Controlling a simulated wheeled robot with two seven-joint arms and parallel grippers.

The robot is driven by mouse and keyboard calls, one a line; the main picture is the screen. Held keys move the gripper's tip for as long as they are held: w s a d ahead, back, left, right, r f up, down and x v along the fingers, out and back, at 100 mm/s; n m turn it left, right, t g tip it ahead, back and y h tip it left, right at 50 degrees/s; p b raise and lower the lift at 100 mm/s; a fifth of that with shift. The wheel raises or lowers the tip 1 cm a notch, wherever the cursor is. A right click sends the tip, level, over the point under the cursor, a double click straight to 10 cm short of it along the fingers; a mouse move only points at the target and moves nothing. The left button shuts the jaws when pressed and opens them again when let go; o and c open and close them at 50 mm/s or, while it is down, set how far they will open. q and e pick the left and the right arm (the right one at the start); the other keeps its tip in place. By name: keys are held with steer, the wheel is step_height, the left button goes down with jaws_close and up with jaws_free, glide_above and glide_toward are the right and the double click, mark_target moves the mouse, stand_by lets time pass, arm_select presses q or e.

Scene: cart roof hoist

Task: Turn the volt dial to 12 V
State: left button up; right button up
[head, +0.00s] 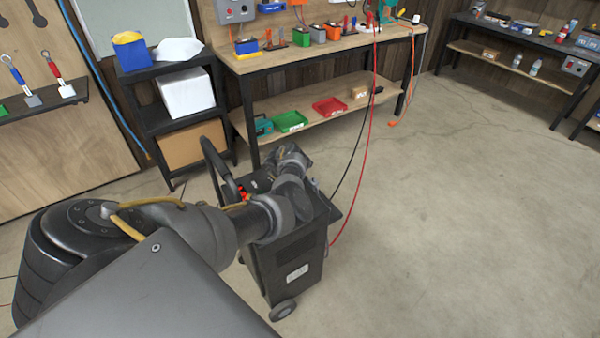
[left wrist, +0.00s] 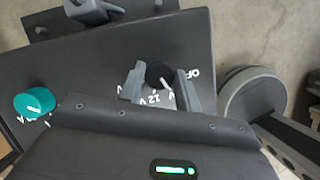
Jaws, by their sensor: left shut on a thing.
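The charger cart (head: 290,262), a dark wheeled box, stands on the floor with my left arm over its top. In the left wrist view its panel (left wrist: 100,60) carries a small black dial (left wrist: 158,72) with white lettering around it; "OFF" is to its right and "12 V" just below. My left gripper (left wrist: 160,84) is shut on the black dial, one finger on each side. A small white mark shows at the dial's lower right edge; exactly where it points is hard to tell. My right gripper is not in view.
A teal knob (left wrist: 35,102) with a white line sits left on the panel. A black handle (head: 216,160) rises at the cart's left. Red and black cables run from the cart to the workbench (head: 330,62). A black shelf (head: 150,75) stands behind; the floor to the right is clear.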

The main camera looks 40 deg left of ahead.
arm_select(q)
steer(key=shift+a+m+g, duration=0.1)
steer(key=shift+m+g, duration=0.3)
steer(key=shift+m, duration=0.6)
steer(key=m+h, duration=0.1)
steer(key=m, duration=0.1)
steer(key=shift+w+m+g, duration=0.1)
steer(key=shift+m+g, duration=0.2)
steer(key=shift+g, duration=0.1)
steer(key=m+g+b, duration=0.1)
steer(key=m, duration=0.2)
steer(key=shift+f, duration=0.1)
steer(key=shift+w+m+g, duration=0.1)
steer(key=shift+m+g, duration=0.2)
steer(key=shift+m, duration=0.3)
steer(key=shift+m+b, duration=0.3)
steer(key=shift+b, duration=0.05)
steer(key=o, duration=1)
steer(key=shift+h, duration=0.3)
